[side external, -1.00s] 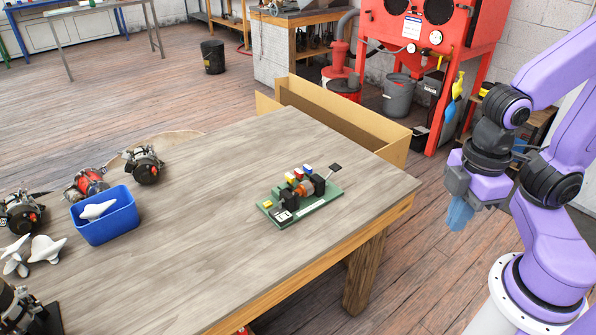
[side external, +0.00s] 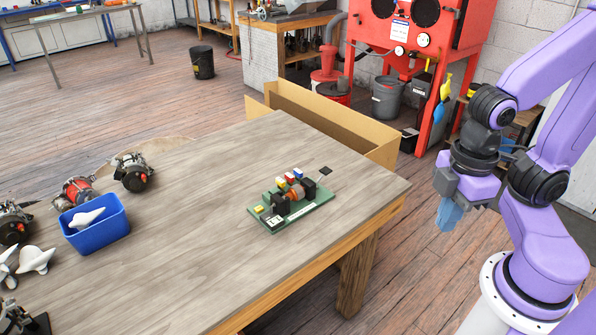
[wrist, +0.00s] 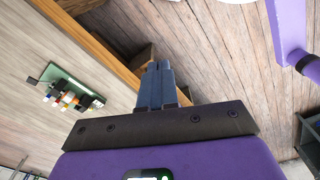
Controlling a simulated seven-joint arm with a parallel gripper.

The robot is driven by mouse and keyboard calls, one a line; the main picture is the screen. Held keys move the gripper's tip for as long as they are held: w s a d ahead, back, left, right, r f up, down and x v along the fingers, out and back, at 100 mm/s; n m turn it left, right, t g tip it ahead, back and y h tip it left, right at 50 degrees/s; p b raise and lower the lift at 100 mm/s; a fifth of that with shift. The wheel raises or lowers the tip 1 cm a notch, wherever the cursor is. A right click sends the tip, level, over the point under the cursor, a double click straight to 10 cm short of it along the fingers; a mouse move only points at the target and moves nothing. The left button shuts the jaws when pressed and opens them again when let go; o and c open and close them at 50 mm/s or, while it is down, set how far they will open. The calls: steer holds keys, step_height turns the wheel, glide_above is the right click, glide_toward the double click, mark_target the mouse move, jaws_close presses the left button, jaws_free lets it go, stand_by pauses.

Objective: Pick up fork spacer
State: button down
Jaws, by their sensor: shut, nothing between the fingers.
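My gripper (side external: 449,218) hangs off the right end of the wooden table (side external: 200,250), pointing down with its bluish fingers together and empty. In the wrist view the closed fingers (wrist: 158,70) point over the floor beside the table edge. White lobed pieces lie at the table's left: one (side external: 36,260) beside a blue bin (side external: 98,236), another (side external: 86,218) inside the bin, and one partly cut off at the picture edge. I cannot tell for sure which thing is the fork spacer. All these pieces are far from my gripper.
A green board with small parts (side external: 300,213) sits near the table's right end; it also shows in the wrist view (wrist: 62,80). Alternators (side external: 132,172) stand around the bin. An open cardboard box (side external: 383,155) is behind the table. The middle tabletop is clear.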

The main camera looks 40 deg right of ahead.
stand_by(0.4)
steer(key=c, duration=1.1)
jaws_free()
steer(key=w+a+r+m, duration=0.1)
steer(key=w+a+m, duration=0.3)
steer(key=w+m, duration=0.65)
steer(key=w+a+r+m, duration=0.2)
steer(key=w+a+m, duration=0.25)
steer(key=w, duration=1.15)
steer(key=m, duration=1.6)
glide_above(298, 171)
step_height(298, 171, down, 7)
step_height(298, 171, down, 11)
steer(key=shift+a+f, duration=0.15)
steer(key=shift+f, duration=0.05)
steer(key=shift+d+f, duration=0.2)
steer(key=shift+f, duration=2.4)
